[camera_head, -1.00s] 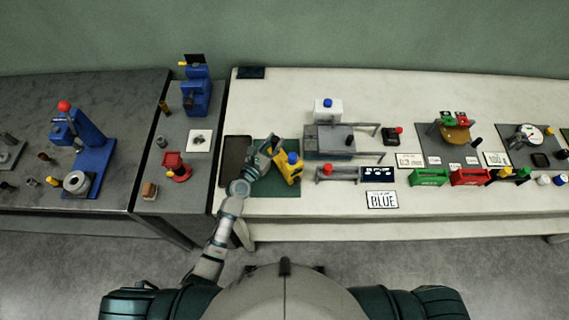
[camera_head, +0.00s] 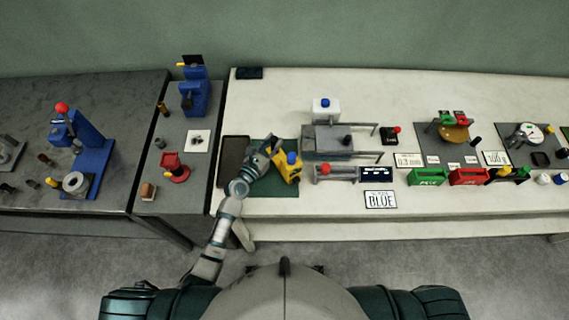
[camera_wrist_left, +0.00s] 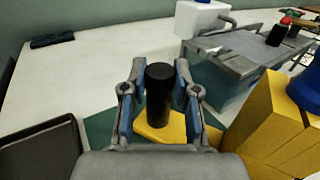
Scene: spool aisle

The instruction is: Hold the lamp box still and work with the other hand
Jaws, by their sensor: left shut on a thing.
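A yellow device (camera_head: 290,173) with a blue dome on top stands on a green mat (camera_head: 268,190) at the left end of the white table. My left gripper (camera_head: 272,147) is at its left side. In the left wrist view the gripper (camera_wrist_left: 160,72) is shut around an upright black cylinder (camera_wrist_left: 159,98) standing on a yellow base (camera_wrist_left: 160,132). The taller yellow body (camera_wrist_left: 268,125) with the blue dome (camera_wrist_left: 306,88) is just right of the fingers. I cannot tell for sure which thing is the lamp box. My right gripper is not in view.
A dark tray (camera_head: 236,155) lies left of the mat. A grey slab (camera_head: 328,141) stands to the right, with a white blue-topped box (camera_head: 327,113) behind it. Green (camera_head: 428,177) and red (camera_head: 468,177) bins are further right.

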